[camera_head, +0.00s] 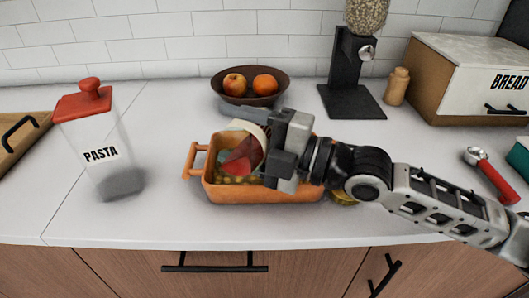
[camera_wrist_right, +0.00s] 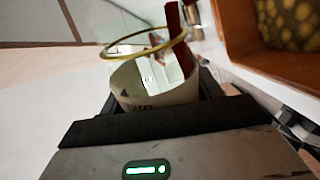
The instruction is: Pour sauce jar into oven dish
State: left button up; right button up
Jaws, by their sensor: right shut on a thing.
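The orange oven dish (camera_head: 250,193) stands on the white counter in the middle of the head view, with yellowish pieces inside. Its wall also shows at the upper right of the right wrist view (camera_wrist_right: 238,45). My right gripper (camera_head: 272,142) is shut on the sauce jar (camera_head: 242,155), which has a pale label and red inside. The jar is tilted over the left part of the dish. In the right wrist view the open-rimmed jar (camera_wrist_right: 155,88) sits between the fingers (camera_wrist_right: 158,103). Whether sauce is flowing out is hard to tell. My left gripper is out of view.
A glass pasta jar with red lid (camera_head: 98,145) stands left of the dish. A fruit bowl (camera_head: 250,98) and dark dispenser (camera_head: 352,95) stand behind. A bread box (camera_head: 470,85) and red-handled scoop (camera_head: 492,178) are right. A small gold item (camera_head: 343,199) lies beside the dish.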

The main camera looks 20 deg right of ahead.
jog(key=shift+w+d+f+m, duration=0.15)
jog(key=shift+w+m, duration=0.05)
jog(key=shift+m, duration=0.5)
dwell(0.9)
jog(key=shift+w+d+m, duration=0.1)
jog(key=shift+m, duration=0.2)
jog(key=shift+w+d+r+m+p, duration=0.15)
jog(key=shift+r+m+p, duration=0.15)
jog(key=shift+m+p, duration=0.2)
dwell(0.5)
